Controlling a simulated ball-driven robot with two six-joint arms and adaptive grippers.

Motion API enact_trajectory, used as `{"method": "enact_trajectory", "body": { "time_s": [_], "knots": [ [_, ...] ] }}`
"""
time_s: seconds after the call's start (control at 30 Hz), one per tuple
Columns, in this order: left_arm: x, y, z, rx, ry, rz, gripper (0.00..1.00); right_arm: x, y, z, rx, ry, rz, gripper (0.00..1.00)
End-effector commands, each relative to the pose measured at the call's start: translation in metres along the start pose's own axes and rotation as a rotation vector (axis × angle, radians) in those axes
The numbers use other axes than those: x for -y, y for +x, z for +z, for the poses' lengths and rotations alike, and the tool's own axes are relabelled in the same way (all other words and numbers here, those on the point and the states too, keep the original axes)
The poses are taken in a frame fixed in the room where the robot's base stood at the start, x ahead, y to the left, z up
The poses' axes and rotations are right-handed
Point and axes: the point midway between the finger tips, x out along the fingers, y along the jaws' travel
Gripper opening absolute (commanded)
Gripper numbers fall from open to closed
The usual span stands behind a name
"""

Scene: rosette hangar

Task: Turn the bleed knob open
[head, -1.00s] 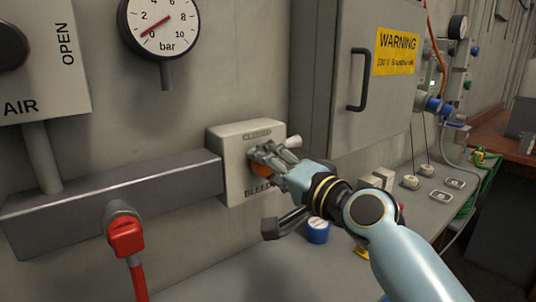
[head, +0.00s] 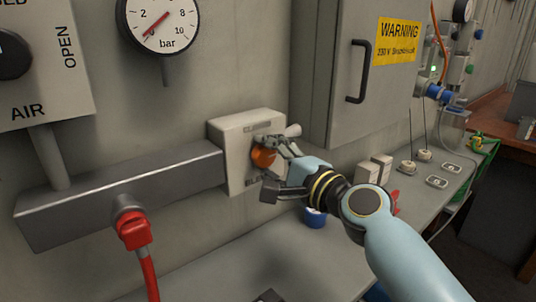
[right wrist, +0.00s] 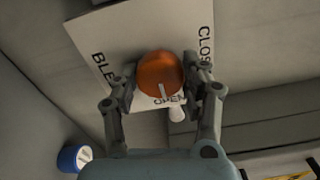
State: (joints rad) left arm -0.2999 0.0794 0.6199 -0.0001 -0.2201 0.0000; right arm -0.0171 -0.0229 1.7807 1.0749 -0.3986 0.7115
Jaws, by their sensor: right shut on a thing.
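The orange bleed knob (head: 263,157) sits on the front of a pale box (head: 235,178) on the wall. My right gripper (head: 267,160) is shut on the knob, reaching it from the right. In the right wrist view the knob (right wrist: 160,73) lies between the two fingers of the gripper (right wrist: 159,78). A white line on the knob points toward the word OPEN, which is partly hidden. A white spout (head: 292,131) sticks out from the box's right side. My left gripper is not in view.
A grey duct (head: 120,195) with a red hose fitting (head: 133,230) is at left. A grey cabinet (head: 345,75) stands close right of the box. A blue-capped item (head: 315,217) is on the bench below.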

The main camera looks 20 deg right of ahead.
Motion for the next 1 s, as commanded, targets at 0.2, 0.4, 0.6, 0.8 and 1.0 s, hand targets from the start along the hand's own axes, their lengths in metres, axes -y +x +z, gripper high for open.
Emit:
{"method": "enact_trajectory", "body": {
  "time_s": [0.2, 0.4, 0.6, 0.8, 1.0],
  "knots": [
    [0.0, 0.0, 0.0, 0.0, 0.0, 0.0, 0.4, -0.002, 0.0, 0.0, 0.0, 0.008, 0.002, 0.14],
    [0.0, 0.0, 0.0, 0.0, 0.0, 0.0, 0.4, -0.002, 0.0, 0.0, 0.0, 0.008, 0.003, 0.47],
    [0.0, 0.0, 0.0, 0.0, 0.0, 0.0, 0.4, -0.001, 0.0, 0.0, 0.0, 0.007, 0.002, 0.7],
    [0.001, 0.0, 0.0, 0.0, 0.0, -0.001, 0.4, -0.001, 0.0, 0.0, 0.0, 0.006, 0.001, 0.7],
    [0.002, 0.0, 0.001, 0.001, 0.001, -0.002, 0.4, -0.002, -0.015, -0.001, -0.001, 0.006, 0.003, 0.7]
  ]
}}
